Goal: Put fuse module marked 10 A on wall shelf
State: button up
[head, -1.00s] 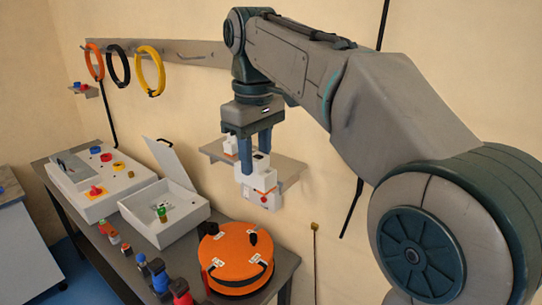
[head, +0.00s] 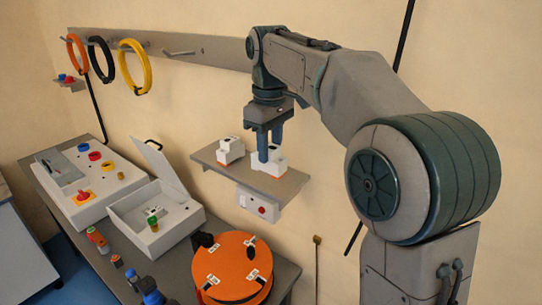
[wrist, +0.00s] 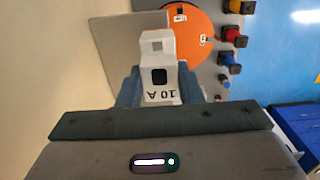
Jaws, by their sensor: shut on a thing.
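My gripper (head: 270,153) is shut on a white fuse module (head: 277,163), which shows an orange band in the head view. In the wrist view the module (wrist: 161,78) sits between the blue fingers and its face reads 10 A. In the head view it is upright at the right part of the grey wall shelf (head: 207,158). It looks at or just above the shelf surface; I cannot tell if it touches. The shelf (wrist: 118,45) also shows behind the module in the wrist view.
A second white module (head: 230,149) stands on the shelf, left of my gripper. A box with a red button (head: 259,206) is on the wall below the shelf. An orange drum (head: 233,266) and an open white box (head: 155,215) are on the bench.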

aim_at(271, 162)
jog(key=shift+w+d+f, duration=0.2)
jog(key=shift+w+f, duration=0.2)
jog(key=shift+w, duration=0.25)
jog(key=shift+f+p, duration=0.5)
jog(key=shift+f, duration=1.55)
jog(key=shift+f, duration=0.15)
jog(key=o, duration=1.1)
jog(key=shift+c, duration=0.2)
notch_tip(271, 162, up, 12)
jog(key=shift+r, duration=0.2)
